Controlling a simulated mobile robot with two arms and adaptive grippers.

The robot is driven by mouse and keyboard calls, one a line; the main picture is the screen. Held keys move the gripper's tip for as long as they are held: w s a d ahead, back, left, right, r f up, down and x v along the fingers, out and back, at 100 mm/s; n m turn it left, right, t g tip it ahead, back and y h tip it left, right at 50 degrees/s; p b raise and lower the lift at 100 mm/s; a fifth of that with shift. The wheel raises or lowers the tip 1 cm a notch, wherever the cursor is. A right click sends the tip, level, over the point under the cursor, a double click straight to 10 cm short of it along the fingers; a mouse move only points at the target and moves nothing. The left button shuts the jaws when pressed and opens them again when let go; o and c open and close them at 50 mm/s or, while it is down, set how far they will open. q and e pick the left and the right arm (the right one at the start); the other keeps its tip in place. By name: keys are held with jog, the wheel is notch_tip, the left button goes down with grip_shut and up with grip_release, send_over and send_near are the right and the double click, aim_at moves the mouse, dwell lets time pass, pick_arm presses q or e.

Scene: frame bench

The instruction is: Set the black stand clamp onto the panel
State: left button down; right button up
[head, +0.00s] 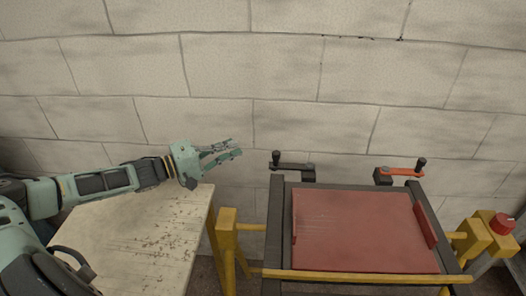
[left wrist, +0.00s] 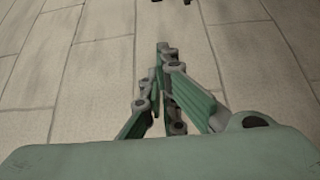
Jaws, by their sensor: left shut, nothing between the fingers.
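The black stand clamp (head: 292,166) is at the back left of the dark frame, with its arm lying sideways and its upright knob at the left end. Its arm is behind the panel's far edge, not over the panel. The red panel (head: 365,232) lies flat inside the frame. My left gripper (head: 236,148) is shut and empty, in the air left of the black clamp and apart from it. Its fingers also show in the left wrist view (left wrist: 163,50), against the wall. My right gripper is not in view.
A second clamp with an orange arm (head: 402,171) is at the back right of the dark frame (head: 277,215). Yellow rails and posts (head: 227,240) support the frame. A bare wooden table (head: 150,240) is at the left. A red button (head: 502,223) is at the right. A block wall stands close behind.

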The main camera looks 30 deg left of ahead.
pick_arm(q)
jog(key=shift+w, duration=0.1)
dwell(0.3)
jog(key=w+d+p, duration=0.2)
jog(key=w+d, duration=0.3)
jog(key=d, duration=0.2)
jog(key=shift+w+d, duration=0.25)
jog(key=shift+d, duration=0.1)
dwell(0.4)
jog(key=shift+p, duration=0.3)
